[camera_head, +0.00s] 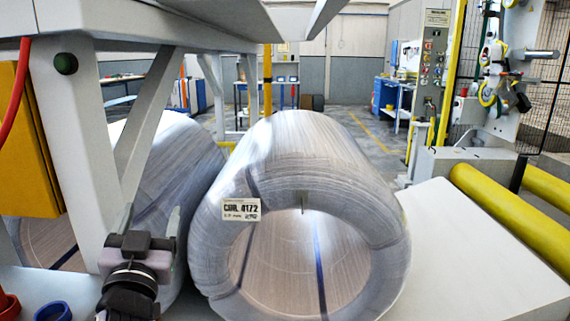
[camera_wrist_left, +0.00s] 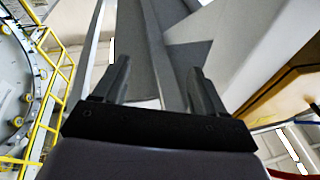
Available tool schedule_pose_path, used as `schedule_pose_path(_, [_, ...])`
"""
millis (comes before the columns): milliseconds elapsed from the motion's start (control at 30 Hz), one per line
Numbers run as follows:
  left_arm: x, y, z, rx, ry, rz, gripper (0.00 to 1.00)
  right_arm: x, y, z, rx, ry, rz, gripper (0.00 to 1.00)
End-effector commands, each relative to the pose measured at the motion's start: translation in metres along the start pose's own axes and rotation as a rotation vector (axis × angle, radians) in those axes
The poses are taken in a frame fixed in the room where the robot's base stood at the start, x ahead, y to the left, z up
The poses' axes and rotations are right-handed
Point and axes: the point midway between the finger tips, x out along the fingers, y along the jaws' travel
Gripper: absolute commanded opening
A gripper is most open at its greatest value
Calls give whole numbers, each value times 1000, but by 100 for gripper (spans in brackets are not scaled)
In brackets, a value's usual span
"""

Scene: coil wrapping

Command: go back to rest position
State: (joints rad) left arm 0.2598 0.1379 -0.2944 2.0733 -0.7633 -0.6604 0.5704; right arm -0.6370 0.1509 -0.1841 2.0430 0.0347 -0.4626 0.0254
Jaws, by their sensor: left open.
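My left gripper (camera_head: 150,225) is in the lower left of the head view, fingers pointing up, in front of the gap between two coils. In the left wrist view my left gripper (camera_wrist_left: 160,75) has its two dark fingers apart with nothing between them. Grey beams of the frame show beyond the fingers. My right gripper is in neither view. The big wrapped coil (camera_head: 300,140) lies on its side in the middle, its hollow end facing me. A white label (camera_head: 241,209) is on its front rim.
A second coil (camera_head: 180,160) is at the left, partly behind a grey frame (camera_head: 75,130). A yellow box (camera_head: 28,140) hangs on the frame. A blue ring (camera_head: 53,311) and a red object (camera_head: 8,303) sit at lower left. Yellow rollers (camera_head: 515,215) are at right.

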Motion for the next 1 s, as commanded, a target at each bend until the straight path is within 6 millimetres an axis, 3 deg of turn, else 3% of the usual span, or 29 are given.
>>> schedule_pose_path(33, [-17, -5, 33, -8, -117, -6, 71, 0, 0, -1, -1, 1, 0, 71])
schedule_pose_path(200, [-86, -14, 122, -7, -494, 14, 71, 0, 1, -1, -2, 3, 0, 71])
schedule_pose_path(400, [-190, -16, 194, 15, -912, 114, 71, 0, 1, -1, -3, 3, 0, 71])
schedule_pose_path(600, [-283, -16, 222, 39, -1222, 252, 71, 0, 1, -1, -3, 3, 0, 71])
schedule_pose_path(833, [-370, -16, 224, 54, -1479, 420, 71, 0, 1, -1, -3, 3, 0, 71])
schedule_pose_path(1000, [-358, -3, 241, 33, -1392, 435, 71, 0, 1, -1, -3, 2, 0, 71])
